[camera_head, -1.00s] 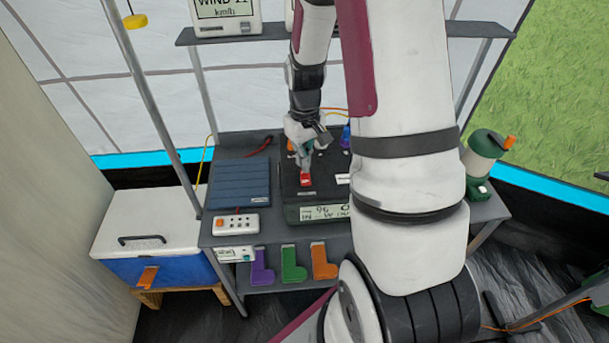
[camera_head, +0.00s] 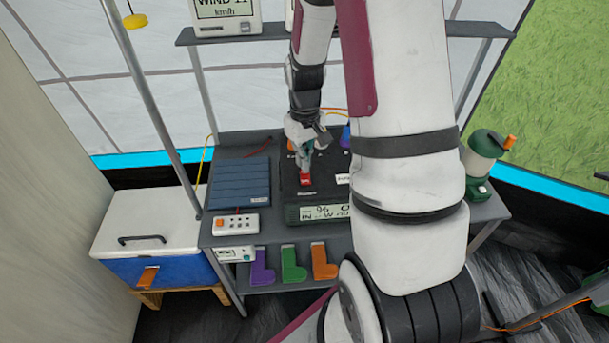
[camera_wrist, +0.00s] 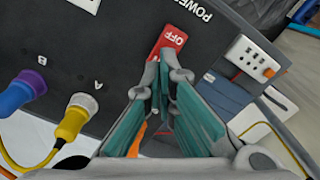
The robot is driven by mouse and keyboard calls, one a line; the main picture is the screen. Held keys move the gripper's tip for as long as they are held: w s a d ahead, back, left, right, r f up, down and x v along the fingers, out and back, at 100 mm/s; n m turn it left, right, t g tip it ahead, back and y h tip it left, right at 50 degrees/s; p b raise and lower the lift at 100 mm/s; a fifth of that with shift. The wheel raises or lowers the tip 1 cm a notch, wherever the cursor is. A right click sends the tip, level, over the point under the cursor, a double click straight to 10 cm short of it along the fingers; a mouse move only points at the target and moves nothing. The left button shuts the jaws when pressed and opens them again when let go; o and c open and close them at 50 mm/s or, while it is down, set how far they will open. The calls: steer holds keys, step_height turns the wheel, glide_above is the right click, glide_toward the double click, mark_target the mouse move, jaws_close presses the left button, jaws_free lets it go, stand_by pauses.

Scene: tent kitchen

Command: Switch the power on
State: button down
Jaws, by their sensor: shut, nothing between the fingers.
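The black power box (camera_head: 330,196) stands on the grey table, with a display on its front edge. Its red switch (camera_head: 305,180) lies just below my gripper (camera_head: 304,168) in the head view. In the wrist view the red switch (camera_wrist: 170,40) reads OFF, beside the word POWER. My gripper (camera_wrist: 163,82) is shut and empty, with its fingertips at the near edge of the switch. I cannot tell whether they touch it. A blue plug (camera_wrist: 20,92) and a yellow plug (camera_wrist: 76,118) sit in the box in the wrist view.
A blue folded panel (camera_head: 240,184) and a white power strip (camera_head: 236,224) lie left of the box. A green lantern (camera_head: 480,160) stands at the table's right end. A cooler (camera_head: 150,232) stands at the left. A shelf (camera_head: 270,38) spans above the table.

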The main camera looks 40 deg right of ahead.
steer(key=shift+f+b, duration=0.45)
steer(key=shift+f, duration=0.65)
stand_by(0.5)
steer(key=shift+r, duration=0.1)
steer(key=shift+r+p, duration=1.9)
steer(key=shift+r, duration=1.5)
steer(key=shift+a+r, duration=0.15)
steer(key=shift+r, duration=0.15)
steer(key=s+a+r+t, duration=0.2)
steer(key=a+r, duration=0.4)
steer(key=r, duration=0.5)
steer(key=s+a+r+t, duration=0.3)
steer(key=s+a+r, duration=0.8)
steer(key=s+r, duration=0.3)
steer(key=shift+s+a+n, duration=0.35)
steer(key=shift+s+n, duration=0.05)
steer(key=shift+s, duration=0.8)
